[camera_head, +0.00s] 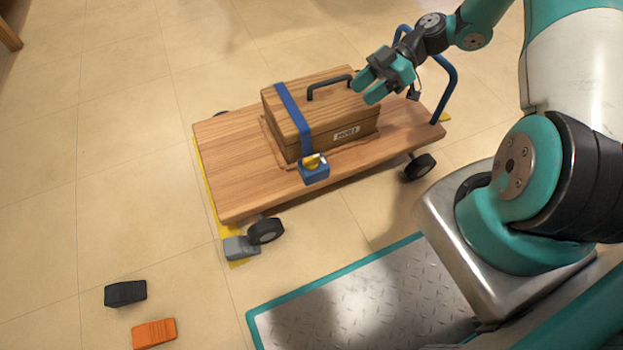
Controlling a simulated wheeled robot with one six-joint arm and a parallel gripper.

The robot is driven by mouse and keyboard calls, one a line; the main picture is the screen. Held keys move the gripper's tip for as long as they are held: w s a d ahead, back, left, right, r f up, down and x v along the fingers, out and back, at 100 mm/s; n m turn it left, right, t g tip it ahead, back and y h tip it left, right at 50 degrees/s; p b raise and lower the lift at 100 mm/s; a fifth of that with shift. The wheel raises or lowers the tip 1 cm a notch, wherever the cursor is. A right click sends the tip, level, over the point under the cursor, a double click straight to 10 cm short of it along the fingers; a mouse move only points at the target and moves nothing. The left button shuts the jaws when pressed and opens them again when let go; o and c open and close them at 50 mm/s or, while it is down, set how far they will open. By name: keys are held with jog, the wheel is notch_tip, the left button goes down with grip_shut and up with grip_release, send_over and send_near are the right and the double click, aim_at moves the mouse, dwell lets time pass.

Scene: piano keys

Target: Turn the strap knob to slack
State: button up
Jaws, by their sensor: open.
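The strap knob (313,161) is small and yellow. It sits on a blue strap block (314,174) at the near edge of the cart. A blue strap (291,110) runs from there up over the left part of a wooden box (342,105). I cannot tell from this view which setting the knob points to. My gripper (363,93) is open and empty, with teal fingers. It hangs near the right end of the box, by the black handle (329,87), above and to the right of the knob and apart from it.
The box stands on a wooden flat cart (236,178) with a blue push handle (451,85). A grey chock (240,248) touches the front-left wheel (265,231). A black block (125,293) and an orange block (154,333) lie on the floor. Floor left of the cart is clear.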

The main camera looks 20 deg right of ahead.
aim_at(314, 157)
notch_tip(314, 157, down, 10)
jog(key=s+d+n+t+y+b, duration=0.1)
jog(key=d+b, duration=0.1)
jog(key=b, duration=0.2)
jog(key=b+x, duration=0.8)
jog(key=x, duration=0.9)
jog(key=shift+r, duration=0.1)
jog(key=shift+c, duration=0.2)
jog(key=c, duration=0.6)
